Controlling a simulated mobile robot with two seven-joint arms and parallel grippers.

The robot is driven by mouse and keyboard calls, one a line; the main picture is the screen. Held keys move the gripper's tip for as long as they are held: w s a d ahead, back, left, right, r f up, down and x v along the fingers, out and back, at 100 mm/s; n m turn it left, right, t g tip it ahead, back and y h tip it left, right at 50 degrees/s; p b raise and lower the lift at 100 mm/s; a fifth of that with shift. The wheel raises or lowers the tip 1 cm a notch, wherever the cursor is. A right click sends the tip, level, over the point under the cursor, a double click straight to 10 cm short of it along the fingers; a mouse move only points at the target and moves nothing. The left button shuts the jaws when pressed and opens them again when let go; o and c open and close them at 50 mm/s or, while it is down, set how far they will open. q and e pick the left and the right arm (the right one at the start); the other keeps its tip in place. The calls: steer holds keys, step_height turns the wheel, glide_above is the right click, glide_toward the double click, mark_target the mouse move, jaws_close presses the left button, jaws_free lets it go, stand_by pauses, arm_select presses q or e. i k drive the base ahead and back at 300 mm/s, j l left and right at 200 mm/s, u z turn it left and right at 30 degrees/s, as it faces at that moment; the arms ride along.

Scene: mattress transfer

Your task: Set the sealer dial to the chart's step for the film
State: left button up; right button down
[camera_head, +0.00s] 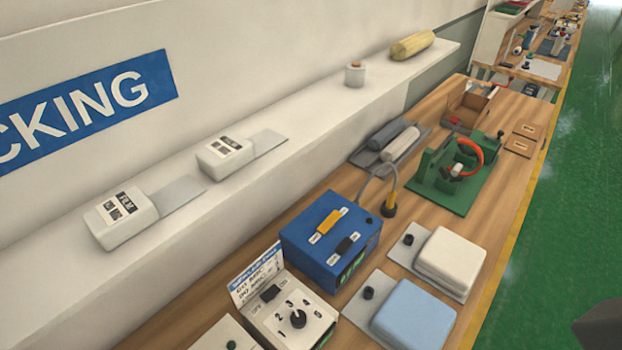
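The sealer control (284,330) is a white box at the bottom centre of the head view. It has a black dial (298,319) ringed by printed numbers, and a black rocker switch behind it. I cannot tell which number the dial points to. A chart card (256,276) with lines in MIC stands at its back; its small print is unreadable. Two white packs, one nearer (121,219) and one farther (225,152), lie on the shelf with dark labels; the nearer reads like FILM. My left gripper is out of view. A dark shape at the lower right edge may be part of my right arm.
A blue box (330,238) with yellow and black switches stands behind the sealer control. White (452,258) and light blue (404,312) pads lie to the right. A green fixture with a red ring (470,153) stands farther back. The green floor at right is clear.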

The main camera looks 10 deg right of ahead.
mark_target(298, 317)
steer(key=k+j+u, duration=0.1)
steer(key=k, duration=0.4)
steer(key=k+j+u, duration=0.1)
steer(key=k+j, duration=0.2)
steer(key=k, duration=0.2)
steer(key=j+z, duration=0.4)
steer(key=i+l+u, duration=0.4)
steer(key=k+j, duration=0.05)
